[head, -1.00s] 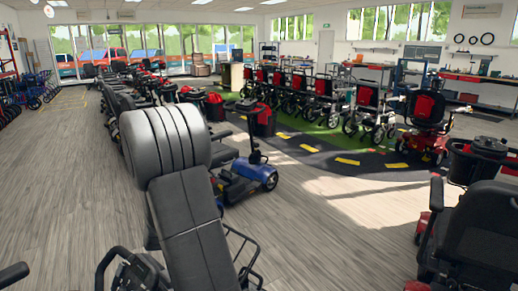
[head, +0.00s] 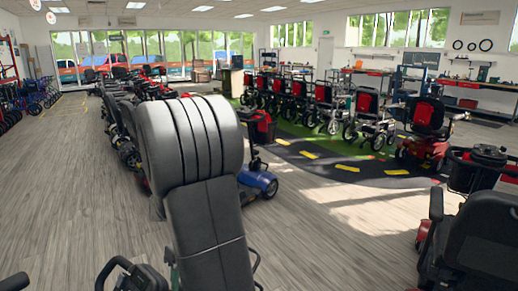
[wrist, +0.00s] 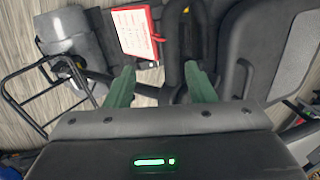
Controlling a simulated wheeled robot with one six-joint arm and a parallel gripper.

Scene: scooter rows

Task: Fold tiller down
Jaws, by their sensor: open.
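A scooter's black tiller (wrist: 170,75) with looped handlebar tubes shows in the wrist view, just beyond my fingers. A white tag with a red border (wrist: 137,33) lies by it. My gripper (wrist: 160,88) has two green fingers, apart and with no object seen gripped between them. A dark bar passes behind the fingers; whether they touch it I cannot tell. In the head view, black handlebar parts (head: 128,274) show at the bottom left of my arm. My arm hides most of that scooter and my gripper there.
A wire basket (wrist: 38,88) is at the left of the wrist view, and a dark padded seat (wrist: 282,48) at the right. In the head view, a blue scooter (head: 262,184) is partly behind my arm. Another black seat (head: 482,240) stands at right. Floor between is clear.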

